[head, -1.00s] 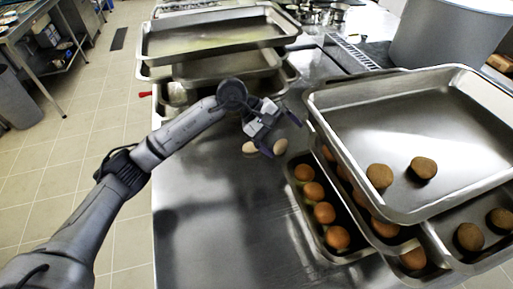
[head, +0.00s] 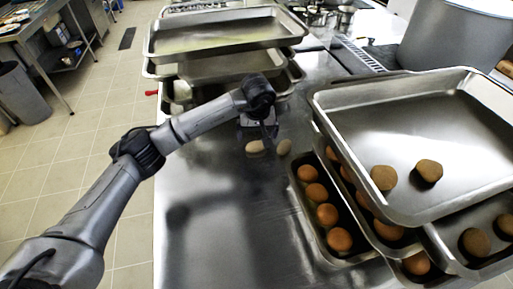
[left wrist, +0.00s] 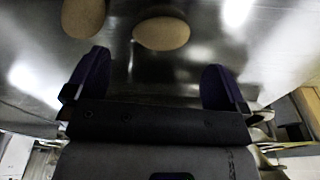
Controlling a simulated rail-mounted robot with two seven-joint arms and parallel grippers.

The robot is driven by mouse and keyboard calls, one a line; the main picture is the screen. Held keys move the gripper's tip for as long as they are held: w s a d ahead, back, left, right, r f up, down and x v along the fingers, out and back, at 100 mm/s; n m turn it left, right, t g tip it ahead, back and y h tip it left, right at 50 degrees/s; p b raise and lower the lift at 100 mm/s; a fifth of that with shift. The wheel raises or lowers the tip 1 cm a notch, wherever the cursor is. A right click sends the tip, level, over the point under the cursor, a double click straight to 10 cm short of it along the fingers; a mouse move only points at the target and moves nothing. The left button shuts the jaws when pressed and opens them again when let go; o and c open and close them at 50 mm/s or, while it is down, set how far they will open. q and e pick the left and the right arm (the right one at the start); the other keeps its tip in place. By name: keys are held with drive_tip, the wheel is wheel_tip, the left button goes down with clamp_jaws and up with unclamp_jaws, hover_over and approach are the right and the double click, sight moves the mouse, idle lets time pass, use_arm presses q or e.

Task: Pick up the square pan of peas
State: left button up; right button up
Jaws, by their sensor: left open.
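I cannot make out a square pan of peas in either view. My left gripper (head: 262,132) is over the steel counter, close to two pale egg-shaped items, the left one (head: 256,146) and the right one (head: 284,147). In the left wrist view its two fingers (left wrist: 155,85) are spread wide with nothing between them. The two pale items also show there, one at the top left (left wrist: 83,15) and one just beyond the gap between the fingers (left wrist: 161,33). My right gripper is not in view.
Stacked steel trays (head: 225,38) stand at the back left. On the right, a large tray (head: 400,125) with two brown round items overlaps trays of several orange-brown round items (head: 326,214). A big grey pot (head: 455,40) stands behind. The front-left counter (head: 215,230) is clear.

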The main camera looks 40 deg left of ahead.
sight(256, 143)
use_arm(q)
drive_tip(key=shift+w+a+f+b, duration=0.15)
drive_tip(key=shift+f+b, duration=0.15)
drive_tip(key=shift+f, duration=0.8)
drive_tip(key=shift+a+f+b, duration=0.1)
drive_tip(key=shift+f+b, duration=0.25)
drive_tip(key=shift+f, duration=0.7)
drive_tip(key=shift+w+a+f+b, duration=0.15)
drive_tip(key=shift+f+b, duration=0.15)
drive_tip(key=shift+f, duration=0.8)
drive_tip(key=c, duration=0.9)
